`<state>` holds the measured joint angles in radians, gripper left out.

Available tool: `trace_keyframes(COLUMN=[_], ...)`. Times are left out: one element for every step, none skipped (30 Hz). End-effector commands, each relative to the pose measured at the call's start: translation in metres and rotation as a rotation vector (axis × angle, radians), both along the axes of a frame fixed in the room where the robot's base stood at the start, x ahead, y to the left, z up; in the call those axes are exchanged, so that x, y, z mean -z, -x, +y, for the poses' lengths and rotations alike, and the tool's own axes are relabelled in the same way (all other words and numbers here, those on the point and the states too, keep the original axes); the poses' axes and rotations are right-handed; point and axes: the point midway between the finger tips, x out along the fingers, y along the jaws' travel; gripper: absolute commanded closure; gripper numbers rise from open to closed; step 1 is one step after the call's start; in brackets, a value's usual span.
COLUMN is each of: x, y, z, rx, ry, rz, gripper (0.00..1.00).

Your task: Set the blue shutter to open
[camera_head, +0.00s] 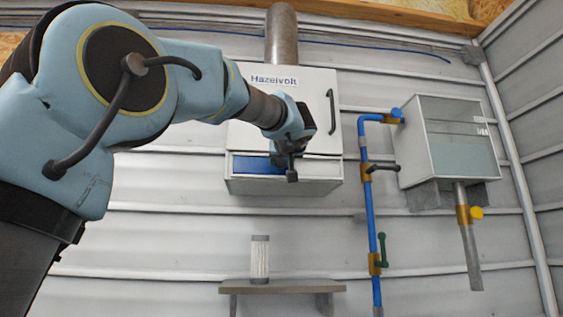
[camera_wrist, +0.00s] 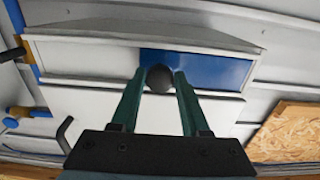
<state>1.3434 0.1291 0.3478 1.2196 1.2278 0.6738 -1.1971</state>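The blue shutter (camera_head: 252,165) is a flat panel in the slot along the bottom of the white Hazelvolt box (camera_head: 322,100). In the head view it fills the left part of the slot; a pale panel fills the right part. In the wrist view the shutter (camera_wrist: 215,70) lies to the right, with a round black knob (camera_wrist: 159,79) near its left edge. My gripper (camera_wrist: 160,77) has its two green fingers on either side of the knob, seemingly touching it. In the head view my gripper (camera_head: 291,165) is in front of the slot and hides the knob.
Below, a small shelf (camera_head: 285,287) holds a ribbed cylinder (camera_head: 260,258). The wall between box and shelf is clear.

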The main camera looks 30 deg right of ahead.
Motion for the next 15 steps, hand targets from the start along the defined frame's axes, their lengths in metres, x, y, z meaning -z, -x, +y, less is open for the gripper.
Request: trace_keyframes(x=[-0.0001, -0.0001, -0.0001, -0.0001, -0.0001, -0.0001, -0.0001, -0.0001, -0.0001, -0.0001, -0.0002, -0.0002, -0.0002, -0.0002, -0.0002], y=[0.0001, 0.0001, 0.0001, 0.0001, 0.0001, 0.0002, 0.0002, 0.0002, 0.0002, 0.0002, 0.0002, 0.0002, 0.0002, 0.0002, 0.0002], z=[0.0, 0.0, 0.0, 0.0, 0.0, 0.0001, 0.0001, 0.0001, 0.0001, 0.0001, 0.0001, 0.0001, 0.0001, 0.0001, 0.0001], rx=[0.0, 0.0, 0.0, 0.0, 0.0, 0.0, 0.0, 0.0, 0.0, 0.0, 0.0, 0.0, 0.0, 0.0, 0.0], ry=[0.0, 0.0, 0.0, 0.0, 0.0, 0.0, 0.0, 0.0, 0.0, 0.0, 0.0, 0.0, 0.0, 0.0, 0.0], rz=[0.0, 0.0, 0.0, 0.0, 0.0, 0.0, 0.0, 0.0, 0.0, 0.0, 0.0, 0.0, 0.0, 0.0, 0.0], gripper=[0.62, 0.65, 0.69, 0.73, 0.76, 0.81, 0.84, 0.87, 0.92, 0.95, 0.99, 1.0, 1.0, 1.0, 1.0])
